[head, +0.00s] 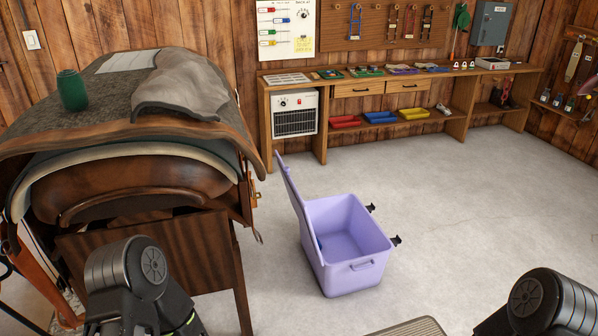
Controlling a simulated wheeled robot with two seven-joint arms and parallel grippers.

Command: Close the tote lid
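A lavender tote (357,268) stands on the floor in the middle of the head view. Its lid (298,207) is hinged on the left side and stands up, leaning a little to the left, so the tote is open. The inside looks mostly empty, with a small blue patch partly hidden behind the lid's lower edge. Two black latches stick out on the tote's right side. Parts of my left arm show at the bottom left and of my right arm at the bottom right. Neither gripper's fingers are in view.
A saddle stand with saddle, grey pad (115,95) and green jar (72,90) stands close on the tote's left. A wooden bench (350,88) with a heater (295,112) and coloured trays runs along the back wall. The floor (460,210) right of the tote is clear.

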